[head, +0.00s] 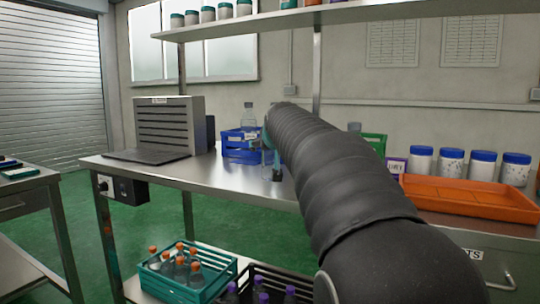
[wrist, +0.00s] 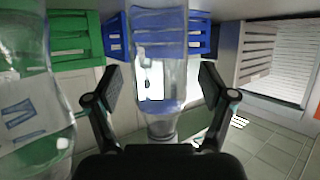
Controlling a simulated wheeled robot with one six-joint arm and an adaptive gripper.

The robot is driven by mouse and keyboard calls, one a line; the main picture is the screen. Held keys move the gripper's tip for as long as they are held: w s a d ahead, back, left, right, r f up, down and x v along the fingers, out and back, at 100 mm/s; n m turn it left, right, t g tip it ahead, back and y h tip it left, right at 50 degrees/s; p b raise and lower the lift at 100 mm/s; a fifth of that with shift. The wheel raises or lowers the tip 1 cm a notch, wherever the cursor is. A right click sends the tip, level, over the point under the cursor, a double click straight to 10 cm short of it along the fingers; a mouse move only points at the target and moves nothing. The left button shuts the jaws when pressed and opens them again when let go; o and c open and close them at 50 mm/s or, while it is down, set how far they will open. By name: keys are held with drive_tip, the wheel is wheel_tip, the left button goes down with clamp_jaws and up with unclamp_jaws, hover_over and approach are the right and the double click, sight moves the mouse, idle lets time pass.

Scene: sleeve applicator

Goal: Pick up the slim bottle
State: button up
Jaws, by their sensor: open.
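A clear, slim bottle (wrist: 160,50) stands between the two fingers of my gripper (wrist: 160,90) in the wrist view, which looks turned over, with the bottle's neck towards the bottom. The fingers are open, one on each side, with gaps visible. In the head view my arm hides most of my gripper (head: 271,160), and part of a clear bottle (head: 267,157) shows at it, over the steel bench (head: 200,170). A larger clear bottle (wrist: 25,100) with a pale label is close on the left in the wrist view.
A blue crate (head: 238,150) with a clear bottle (head: 249,114) stands behind my gripper. A green crate (head: 374,143) is partly hidden by my arm. An orange tray (head: 470,200) and blue-lidded jars (head: 451,162) are at right. A grey slatted box (head: 170,125) is at left.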

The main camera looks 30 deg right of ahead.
drive_tip(key=c, duration=1.4)
drive_tip(key=shift+c, duration=0.5)
drive_tip(key=shift+r, duration=0.15)
